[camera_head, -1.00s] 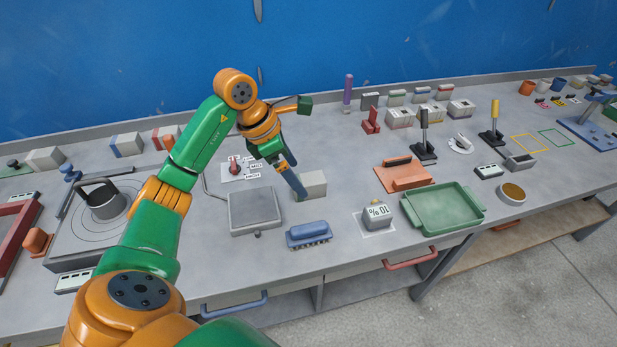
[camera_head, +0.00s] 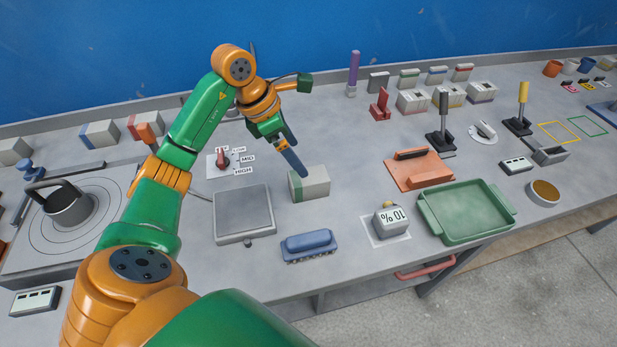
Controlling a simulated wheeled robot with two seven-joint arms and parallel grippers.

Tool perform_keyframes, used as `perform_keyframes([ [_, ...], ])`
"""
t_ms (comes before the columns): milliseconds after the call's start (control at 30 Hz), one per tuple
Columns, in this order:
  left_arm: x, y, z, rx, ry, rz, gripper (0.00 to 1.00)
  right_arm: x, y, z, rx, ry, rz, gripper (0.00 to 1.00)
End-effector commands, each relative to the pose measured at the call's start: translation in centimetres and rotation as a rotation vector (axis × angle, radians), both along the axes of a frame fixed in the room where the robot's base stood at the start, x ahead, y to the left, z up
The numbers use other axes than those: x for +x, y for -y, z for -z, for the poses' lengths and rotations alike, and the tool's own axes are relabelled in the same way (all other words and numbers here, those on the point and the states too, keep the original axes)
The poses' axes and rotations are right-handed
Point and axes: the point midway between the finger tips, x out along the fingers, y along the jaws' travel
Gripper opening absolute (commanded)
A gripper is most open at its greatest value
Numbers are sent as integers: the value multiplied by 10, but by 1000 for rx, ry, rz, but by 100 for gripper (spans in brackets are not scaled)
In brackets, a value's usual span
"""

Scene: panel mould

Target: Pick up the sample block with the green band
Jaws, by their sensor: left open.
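The sample block with the green band (camera_head: 317,184) is a pale grey block standing on the bench, with a green stripe at its left end. My left gripper (camera_head: 301,172) comes down from the upper left, and its fingertips are at the upper left edge of this block, overlapping it in the picture. The jaws are open and seen nearly edge-on, so I cannot tell whether they touch the block or straddle it. My right gripper is out of view.
A grey square plate (camera_head: 244,212) lies left of the block and a blue brush (camera_head: 308,243) in front. A dial (camera_head: 223,160) stands behind left. A 10% weight (camera_head: 391,222) and green tray (camera_head: 466,212) are right. Similar banded blocks (camera_head: 100,133) stand far left.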

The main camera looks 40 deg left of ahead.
Motion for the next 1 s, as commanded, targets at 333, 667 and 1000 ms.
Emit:
perform_keyframes([
  [333,2,3,53,-2,-2,1,100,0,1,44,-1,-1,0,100],
  [667,17,23,103,-4,-2,1,100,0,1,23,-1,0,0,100],
  [1000,19,23,109,1,0,0,78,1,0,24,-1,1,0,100],
])
